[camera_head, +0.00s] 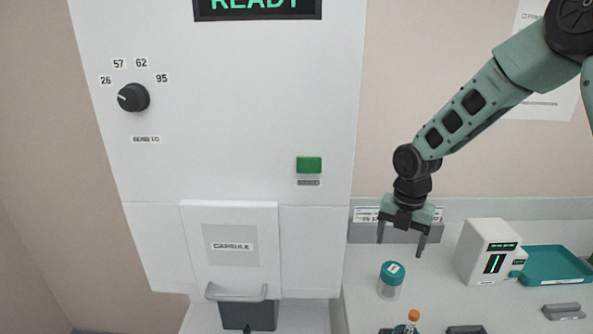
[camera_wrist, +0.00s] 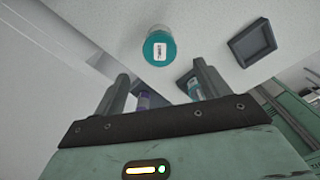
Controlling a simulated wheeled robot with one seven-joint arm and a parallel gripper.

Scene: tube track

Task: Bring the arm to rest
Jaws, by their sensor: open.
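My gripper (camera_head: 402,238) hangs from the green arm above the counter at the right. Its two fingers are apart with nothing between them. Below it a clear jar with a teal lid (camera_head: 391,279) stands upright on the counter, apart from the fingers. In the wrist view, my gripper (camera_wrist: 164,83) shows at the bottom, and the teal-lidded jar (camera_wrist: 159,48) is beyond the fingertips.
A white machine has a READY display (camera_head: 258,9), a dial (camera_head: 133,97), a green button (camera_head: 309,165) and a CAPSULE door (camera_head: 231,245). A small white device (camera_head: 487,251), a teal tray (camera_head: 553,266) and an orange-capped bottle (camera_head: 412,317) stand on the counter.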

